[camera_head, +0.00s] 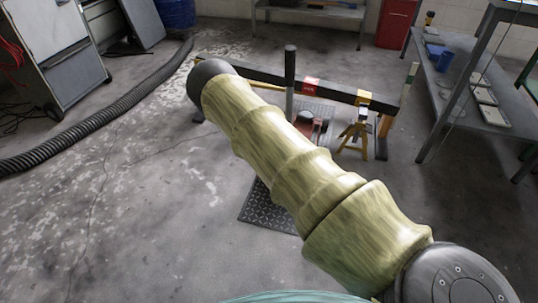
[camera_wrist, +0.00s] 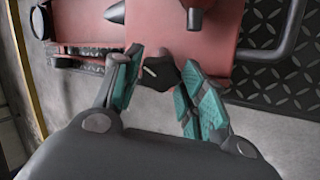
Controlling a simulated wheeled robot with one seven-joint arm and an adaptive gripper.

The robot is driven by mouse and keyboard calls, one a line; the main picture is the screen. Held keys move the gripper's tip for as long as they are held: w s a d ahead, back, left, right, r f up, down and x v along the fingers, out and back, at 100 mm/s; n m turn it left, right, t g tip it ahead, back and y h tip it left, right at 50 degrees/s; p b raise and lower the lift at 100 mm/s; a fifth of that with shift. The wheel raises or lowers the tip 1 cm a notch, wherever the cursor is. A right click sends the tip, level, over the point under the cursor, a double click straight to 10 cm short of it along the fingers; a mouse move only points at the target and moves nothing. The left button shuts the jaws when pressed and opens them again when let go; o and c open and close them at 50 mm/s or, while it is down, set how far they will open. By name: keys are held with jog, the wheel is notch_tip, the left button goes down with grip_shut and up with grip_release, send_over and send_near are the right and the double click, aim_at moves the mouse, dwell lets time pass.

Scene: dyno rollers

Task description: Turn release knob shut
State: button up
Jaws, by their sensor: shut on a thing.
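The release knob (camera_wrist: 160,74) is a small dark knob on the near edge of a red metal body (camera_wrist: 165,28) in the wrist view. My gripper (camera_wrist: 162,68) has its teal-padded fingers on either side of the knob and is shut on it. The knob's turned angle cannot be told. In the head view, part of the red unit (camera_head: 318,126) shows low on the floor beyond my arm. My gripper and the knob are hidden there behind my arm.
A dark tread plate (camera_wrist: 268,72) and grey tube handle (camera_wrist: 286,38) lie right of the red body. A black beam (camera_head: 338,91) and yellow stand (camera_head: 355,130) stand near the red unit. A workbench (camera_head: 464,112) is at right; a black hose (camera_head: 100,118) crosses the left floor.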

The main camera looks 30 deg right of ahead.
dwell(0.4)
jog(key=o, duration=1)
jog(key=shift+o, duration=0.2)
jog(key=shift+r, duration=0.1)
jog(key=v, duration=1.1)
jog(key=shift+a+r, duration=0.25)
jog(key=shift+r, duration=0.05)
jog(key=shift+s, duration=0.1)
